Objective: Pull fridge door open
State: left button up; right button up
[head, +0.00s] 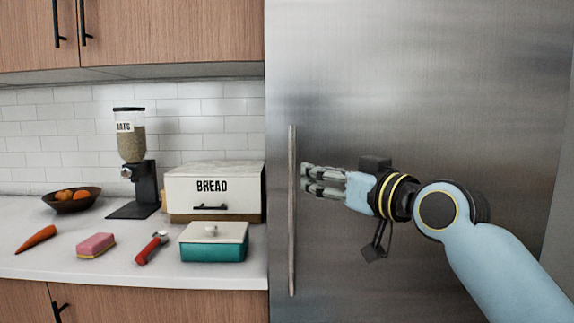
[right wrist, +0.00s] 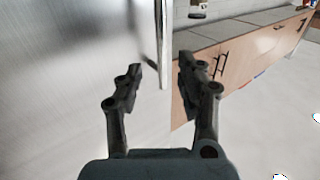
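The fridge door (head: 420,80) is a tall brushed-steel panel filling the right half of the head view. It looks shut. Its long vertical bar handle (head: 292,225) runs along the door's left edge. My right gripper (head: 306,178) points left at the handle, with its fingertips just right of the bar at its upper middle. In the right wrist view its two fingers (right wrist: 160,68) are spread, and the lower end of the handle (right wrist: 162,45) shows between the fingertips' directions. No grip on the bar shows. My left gripper is out of view.
The counter (head: 120,270) left of the fridge holds a bread box (head: 215,180), a teal butter dish (head: 213,250), an oats dispenser (head: 132,150), a fruit bowl (head: 70,204), a carrot, a sponge and a red-handled tool.

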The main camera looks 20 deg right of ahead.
aim_at(294, 169)
jog(key=x, duration=0.9)
jog(key=shift+a+f+p, duration=0.1)
jog(key=shift+p, duration=0.2)
grip_shut()
